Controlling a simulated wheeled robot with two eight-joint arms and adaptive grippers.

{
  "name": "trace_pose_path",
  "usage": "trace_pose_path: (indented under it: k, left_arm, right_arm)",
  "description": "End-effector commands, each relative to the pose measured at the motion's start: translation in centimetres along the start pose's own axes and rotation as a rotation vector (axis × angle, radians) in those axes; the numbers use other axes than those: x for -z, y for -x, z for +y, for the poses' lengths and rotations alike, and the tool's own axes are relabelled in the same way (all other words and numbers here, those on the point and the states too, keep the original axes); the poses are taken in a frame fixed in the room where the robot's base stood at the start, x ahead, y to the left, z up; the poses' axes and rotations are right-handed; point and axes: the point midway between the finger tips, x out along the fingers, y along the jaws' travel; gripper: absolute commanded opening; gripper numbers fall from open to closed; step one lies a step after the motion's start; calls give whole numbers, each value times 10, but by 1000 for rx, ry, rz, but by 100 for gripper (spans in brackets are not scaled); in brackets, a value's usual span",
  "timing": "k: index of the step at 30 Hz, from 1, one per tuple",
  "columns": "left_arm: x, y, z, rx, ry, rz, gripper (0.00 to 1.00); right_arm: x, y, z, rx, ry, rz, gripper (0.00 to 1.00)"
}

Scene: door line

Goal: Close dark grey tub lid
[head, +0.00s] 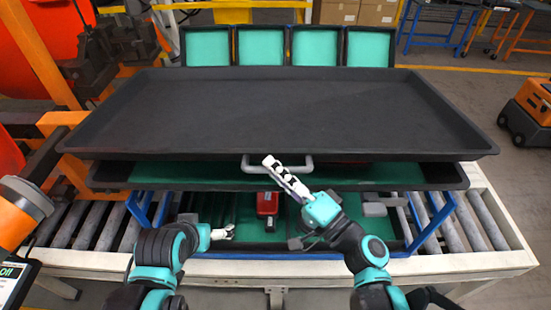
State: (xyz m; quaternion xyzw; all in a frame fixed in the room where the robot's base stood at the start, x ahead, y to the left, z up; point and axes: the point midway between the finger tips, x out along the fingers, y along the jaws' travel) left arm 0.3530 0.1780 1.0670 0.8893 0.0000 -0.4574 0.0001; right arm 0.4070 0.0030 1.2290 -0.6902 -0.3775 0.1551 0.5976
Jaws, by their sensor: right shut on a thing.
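The dark grey tub lid (290,105) is a wide, shallow, raised-rim panel lying nearly flat across the middle of the view. A light grey handle (304,167) shows at its front edge. My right gripper (270,162) reaches up from the lower right and is shut on the handle. Beneath the lid is a dark tub rim (108,176) with a green interior, partly hidden by the lid. My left gripper (228,233) is low, left of centre, away from the handle; its finger opening is too small to tell.
Below are a blue frame (440,220), green compartments with a red object (267,204), and a roller conveyor (480,235). Several teal panels (260,46) stand behind the lid. Orange machinery is close on the left; an orange cart (530,108) stands at right on open floor.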

Motion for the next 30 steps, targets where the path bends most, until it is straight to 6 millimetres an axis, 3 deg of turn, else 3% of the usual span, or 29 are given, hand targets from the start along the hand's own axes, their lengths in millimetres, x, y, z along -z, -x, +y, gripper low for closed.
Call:
trace_pose_path:
  k: [1,3,12,30]
  left_arm:
    - [-12,-17,0,0,0,0,100]
    - [-19,-27,0,0,0,0,100]
    - [-40,-56,0,0,0,0,100]
    - [-46,-65,0,0,0,0,100]
  right_arm:
    - [-7,7,20,0,-1,-1,0]
    - [-12,12,32,0,-1,-1,0]
    - [-25,25,70,0,-2,-2,0]
    - [-30,30,84,-6,3,-1,0]
